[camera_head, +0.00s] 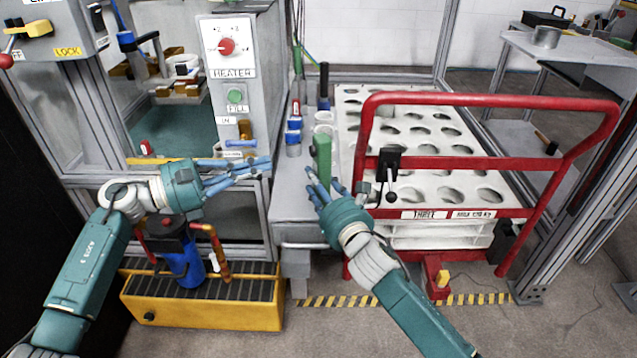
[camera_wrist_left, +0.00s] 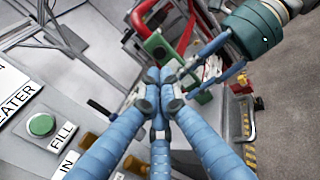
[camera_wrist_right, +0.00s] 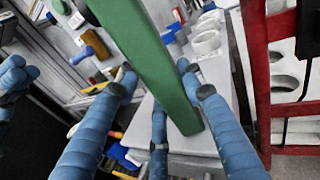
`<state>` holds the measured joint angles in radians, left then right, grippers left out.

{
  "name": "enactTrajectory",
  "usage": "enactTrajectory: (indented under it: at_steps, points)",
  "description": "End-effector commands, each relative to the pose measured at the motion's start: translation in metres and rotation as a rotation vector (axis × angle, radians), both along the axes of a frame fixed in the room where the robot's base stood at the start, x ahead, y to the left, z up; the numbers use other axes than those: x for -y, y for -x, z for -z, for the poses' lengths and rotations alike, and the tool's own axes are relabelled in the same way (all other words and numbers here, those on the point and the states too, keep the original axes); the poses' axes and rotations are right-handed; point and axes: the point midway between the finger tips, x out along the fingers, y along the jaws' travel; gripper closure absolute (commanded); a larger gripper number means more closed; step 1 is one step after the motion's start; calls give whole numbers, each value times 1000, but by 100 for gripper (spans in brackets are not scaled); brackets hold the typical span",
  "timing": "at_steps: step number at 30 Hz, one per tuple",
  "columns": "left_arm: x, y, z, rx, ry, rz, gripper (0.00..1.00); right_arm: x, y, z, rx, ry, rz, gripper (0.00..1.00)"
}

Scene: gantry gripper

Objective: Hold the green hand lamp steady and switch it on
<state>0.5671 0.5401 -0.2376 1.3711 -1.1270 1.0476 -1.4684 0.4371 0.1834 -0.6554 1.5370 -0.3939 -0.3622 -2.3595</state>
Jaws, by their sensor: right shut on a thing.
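The green hand lamp (camera_head: 323,158) is a long green bar held upright above the grey bench. My right gripper (camera_head: 325,182) is shut on its lower part. In the right wrist view the lamp (camera_wrist_right: 150,60) runs slantwise between the blue fingers. I cannot make out a switch. My left gripper (camera_head: 268,166) is left of the lamp, apart from it, and points towards it. In the left wrist view its fingertips (camera_wrist_left: 164,80) are bunched together with nothing between them.
The heater panel (camera_head: 226,45) with red knob and green button stands behind my left gripper. A red-railed cart (camera_head: 490,100) with a white holed rack (camera_head: 430,97) is close on the right. Small tools and cups (camera_head: 294,135) stand on the bench behind the lamp.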

Motion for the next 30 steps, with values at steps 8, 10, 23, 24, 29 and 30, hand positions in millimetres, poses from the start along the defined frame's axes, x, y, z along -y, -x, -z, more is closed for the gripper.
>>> enactTrajectory:
  at_steps: [8,10,23,24,29,30]
  points:
    - [12,0,-22,-205,245,-36,100,0,0,1,-1,-1,-1,94]
    - [16,0,-35,-346,409,-48,100,0,0,1,-1,-1,-1,94]
    - [3,-2,-51,-1514,1633,121,100,0,0,1,-1,-1,-1,94]
    - [2,-1,-46,-1613,1731,150,100,0,0,1,-1,-1,-1,94]
    - [1,3,-22,-1919,2041,243,100,0,0,1,-1,-1,-1,94]
    - [1,4,-17,-1969,2092,261,100,0,0,1,-1,-1,-1,94]
